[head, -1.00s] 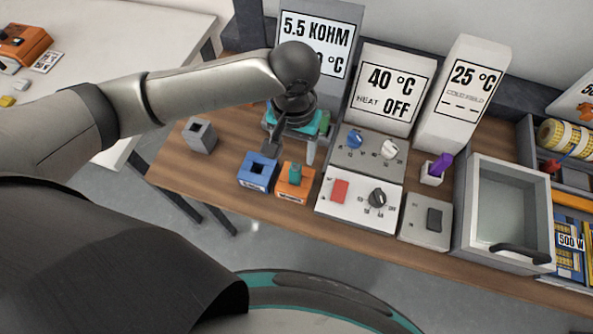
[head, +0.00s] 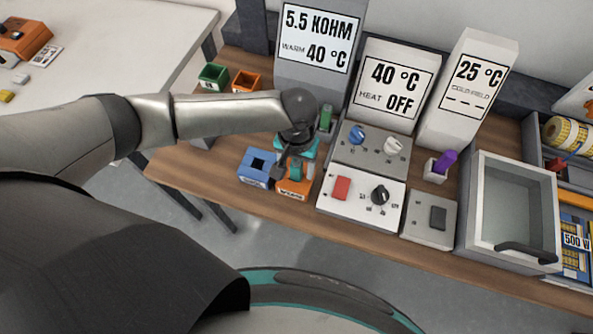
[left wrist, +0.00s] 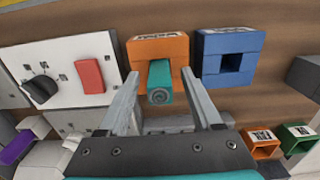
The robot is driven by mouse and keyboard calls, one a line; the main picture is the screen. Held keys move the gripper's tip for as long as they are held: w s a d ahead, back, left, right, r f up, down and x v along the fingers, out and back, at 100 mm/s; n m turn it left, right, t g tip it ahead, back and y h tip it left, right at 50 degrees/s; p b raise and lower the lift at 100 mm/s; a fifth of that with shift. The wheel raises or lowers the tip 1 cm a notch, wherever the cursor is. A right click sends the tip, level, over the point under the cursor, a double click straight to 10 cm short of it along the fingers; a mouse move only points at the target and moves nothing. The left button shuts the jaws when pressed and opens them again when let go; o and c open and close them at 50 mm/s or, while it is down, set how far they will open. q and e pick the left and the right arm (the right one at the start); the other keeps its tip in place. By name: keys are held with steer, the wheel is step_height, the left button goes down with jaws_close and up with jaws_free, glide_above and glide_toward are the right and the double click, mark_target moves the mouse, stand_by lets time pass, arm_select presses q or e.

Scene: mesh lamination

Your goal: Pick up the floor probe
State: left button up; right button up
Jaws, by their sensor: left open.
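A teal probe (left wrist: 160,82) stands in an orange holder (left wrist: 157,48) in the left wrist view; in the head view the same probe (head: 295,172) shows partly behind my gripper. No readable label marks it as the floor probe. My left gripper (left wrist: 160,76) is open, its two fingers on either side of the probe with a gap to each. In the head view my left gripper (head: 290,163) is over the orange holder (head: 294,187). A purple probe (head: 446,162) stands in a small white holder to the right. My right gripper is not in view.
A blue holder (head: 256,168) with an empty square hole stands close left of the orange one. A white control panel (head: 355,205) with a red button and knob is close right. Small green (head: 213,77) and orange (head: 246,82) boxes stand behind my left arm.

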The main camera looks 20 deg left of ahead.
arm_select(q)
jaws_close()
stand_by(0.5)
